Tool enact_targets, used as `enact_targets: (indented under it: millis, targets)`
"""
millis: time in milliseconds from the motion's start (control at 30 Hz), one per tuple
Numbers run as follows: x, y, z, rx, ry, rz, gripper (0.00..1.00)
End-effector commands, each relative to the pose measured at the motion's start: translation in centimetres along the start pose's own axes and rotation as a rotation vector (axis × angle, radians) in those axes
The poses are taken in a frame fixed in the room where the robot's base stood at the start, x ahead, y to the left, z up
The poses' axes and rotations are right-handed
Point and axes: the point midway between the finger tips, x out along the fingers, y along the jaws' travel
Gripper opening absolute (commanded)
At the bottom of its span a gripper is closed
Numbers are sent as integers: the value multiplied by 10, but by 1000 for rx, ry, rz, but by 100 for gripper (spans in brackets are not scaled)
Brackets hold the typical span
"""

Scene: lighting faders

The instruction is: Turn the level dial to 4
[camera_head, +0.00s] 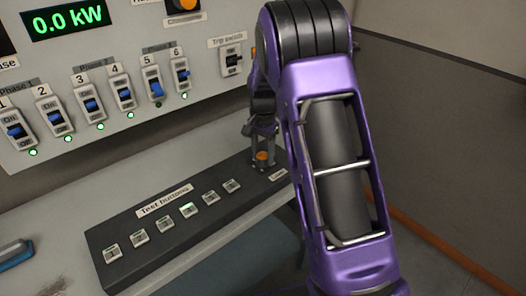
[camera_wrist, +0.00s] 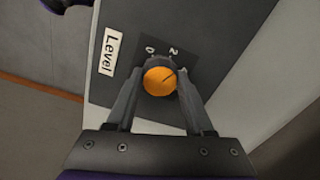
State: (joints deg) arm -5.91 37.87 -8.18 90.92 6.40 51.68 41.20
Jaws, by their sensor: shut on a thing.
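The level dial is an orange round knob (camera_wrist: 160,80) with a dark pointer line on its top. In the wrist view my gripper (camera_wrist: 159,82) is shut on it, one finger on each side. The pointer line slants toward the upper right. The marks 0 and 2 show on the dark panel beyond the knob; other marks are hidden by the fingers. A white label reading Level (camera_wrist: 108,51) sits to the left. In the head view the dial (camera_head: 262,157) is at the far right end of the dark panel, with my gripper (camera_head: 262,150) coming down on it from above.
The dark panel (camera_head: 120,236) carries a row of several test buttons (camera_head: 190,210), one lit green. Behind it a wall panel has several numbered switches (camera_head: 88,104), a trip switch (camera_head: 231,61) and a display (camera_head: 67,20) reading 0.0 kW. A blue object (camera_head: 14,254) lies at left.

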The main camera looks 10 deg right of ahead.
Motion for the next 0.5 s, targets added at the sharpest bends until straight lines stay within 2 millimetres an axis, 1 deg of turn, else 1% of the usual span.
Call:
enact_targets:
  millis: [33,300,500]
  targets:
    - [-3,0,0,42,2,0,0]
    - [-3,0,0,288,2,-1,0]
    - [-2,0,-1,434,2,-2,0]
